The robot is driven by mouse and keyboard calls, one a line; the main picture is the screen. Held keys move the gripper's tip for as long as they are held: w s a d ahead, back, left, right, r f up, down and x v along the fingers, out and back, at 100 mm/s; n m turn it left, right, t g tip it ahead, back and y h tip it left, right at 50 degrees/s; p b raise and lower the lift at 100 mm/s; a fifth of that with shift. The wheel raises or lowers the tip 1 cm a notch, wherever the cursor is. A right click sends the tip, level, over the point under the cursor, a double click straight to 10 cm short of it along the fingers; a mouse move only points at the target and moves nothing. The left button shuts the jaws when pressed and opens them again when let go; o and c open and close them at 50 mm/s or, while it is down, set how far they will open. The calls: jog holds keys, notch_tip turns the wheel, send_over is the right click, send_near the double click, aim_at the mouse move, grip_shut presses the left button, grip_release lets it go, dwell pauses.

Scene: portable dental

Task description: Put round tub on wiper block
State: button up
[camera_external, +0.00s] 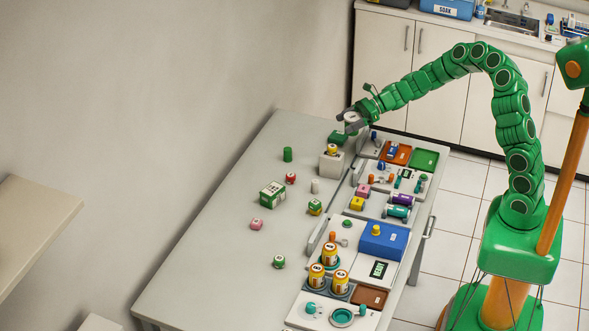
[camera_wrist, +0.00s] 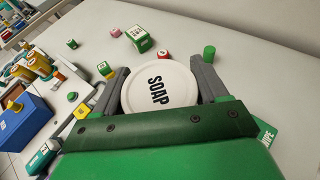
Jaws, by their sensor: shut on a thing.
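The round tub, white with SOAP on its lid (camera_wrist: 158,88), sits between the two grey fingers of my gripper (camera_wrist: 160,72). In the external view the tub (camera_external: 352,117) is held in the air above the far end of the table by my gripper (camera_external: 350,119), which is shut on it. A green block (camera_external: 338,137), probably the wiper block, lies on the table just below and left of the tub. In the wrist view its green edge with partial lettering (camera_wrist: 268,135) shows at the right; my gripper hides the rest.
A pale box (camera_external: 331,164) with a yellow-topped item stands near the green block. Trays and a blue box (camera_external: 384,241) line the table's right side. A green cylinder (camera_external: 288,154) and several small boxes stand on the left; the table's left edge is clear.

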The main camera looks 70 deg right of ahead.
jog(key=s+d+m+h, duration=0.1)
jog(key=s+d, duration=0.3)
jog(key=d, duration=0.6)
send_over(334, 136)
jog(key=shift+t, duration=0.4)
jog(key=f, duration=0.9)
jog(key=shift+s, duration=0.25)
jog(key=shift+w+f, duration=0.25)
jog(key=shift+f, duration=1.65)
jog(key=shift+f, duration=0.1)
jog(key=o, duration=1.1)
